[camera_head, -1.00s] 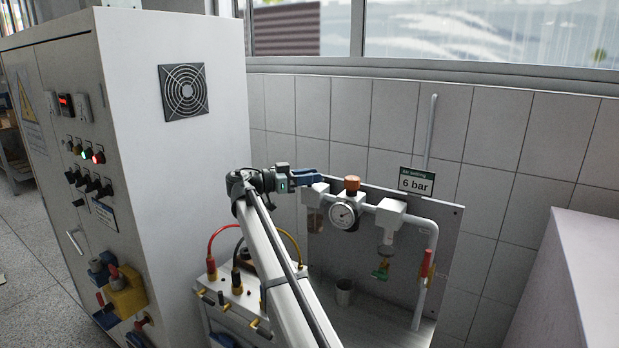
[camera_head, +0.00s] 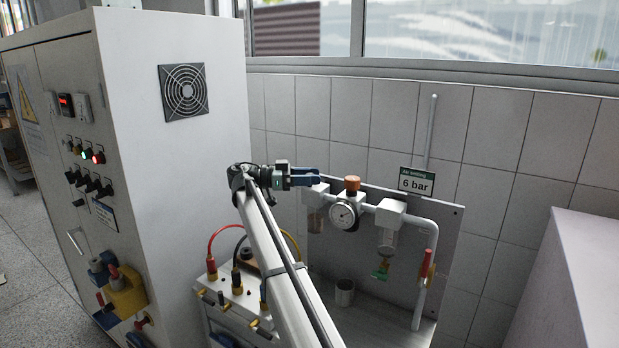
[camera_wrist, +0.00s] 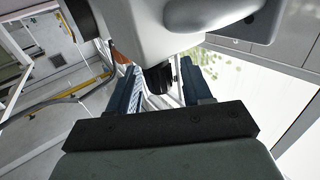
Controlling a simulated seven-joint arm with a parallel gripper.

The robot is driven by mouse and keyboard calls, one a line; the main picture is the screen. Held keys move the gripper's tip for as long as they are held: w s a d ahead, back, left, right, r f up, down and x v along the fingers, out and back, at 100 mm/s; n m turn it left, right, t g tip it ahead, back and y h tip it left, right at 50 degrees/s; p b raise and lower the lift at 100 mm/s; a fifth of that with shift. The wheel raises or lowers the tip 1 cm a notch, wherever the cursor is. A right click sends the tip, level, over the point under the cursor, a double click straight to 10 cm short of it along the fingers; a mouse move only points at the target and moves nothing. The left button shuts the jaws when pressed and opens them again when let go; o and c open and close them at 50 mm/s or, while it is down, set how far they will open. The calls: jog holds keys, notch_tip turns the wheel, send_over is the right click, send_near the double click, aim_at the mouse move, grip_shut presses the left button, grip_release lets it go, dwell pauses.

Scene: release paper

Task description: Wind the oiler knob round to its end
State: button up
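My gripper (camera_head: 318,178) reaches in from the left, level with the top of the left white block (camera_head: 314,194) of the air unit. An amber bowl (camera_head: 315,222) hangs below that block. My blue fingers hide the block's top, so no knob shows there in the head view. In the wrist view, my gripper (camera_wrist: 160,84) has its two blue fingers apart. A small black knob-like part (camera_wrist: 158,78) shows between them, with some space at its sides. I cannot tell whether the fingers touch it.
An orange regulator knob (camera_head: 352,184) stands just right of my fingertips, above a round gauge (camera_head: 343,216). Another white block (camera_head: 389,212) and a red-handled valve (camera_head: 427,263) are farther right. The grey cabinet (camera_head: 175,130) stands left. A metal cup (camera_head: 345,291) is below.

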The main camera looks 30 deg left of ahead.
jog(key=shift+s+a, duration=0.1)
jog(key=v, duration=0.7)
jog(key=shift+s+a, duration=0.15)
jog(key=shift+a, duration=0.05)
jog(key=s+d+n+t+y, duration=0.4)
jog(key=s+d+y, duration=0.2)
jog(key=s+d, duration=0.5)
jog(key=w+a+n+t+y, duration=0.2)
jog(key=a+n+t+y, duration=0.25)
jog(key=n+y, duration=0.3)
jog(key=shift+m+g+y, duration=0.35)
jog(key=shift+g+y, duration=0.1)
jog(key=w, duration=1.3)
jog(key=shift+w+f, duration=0.35)
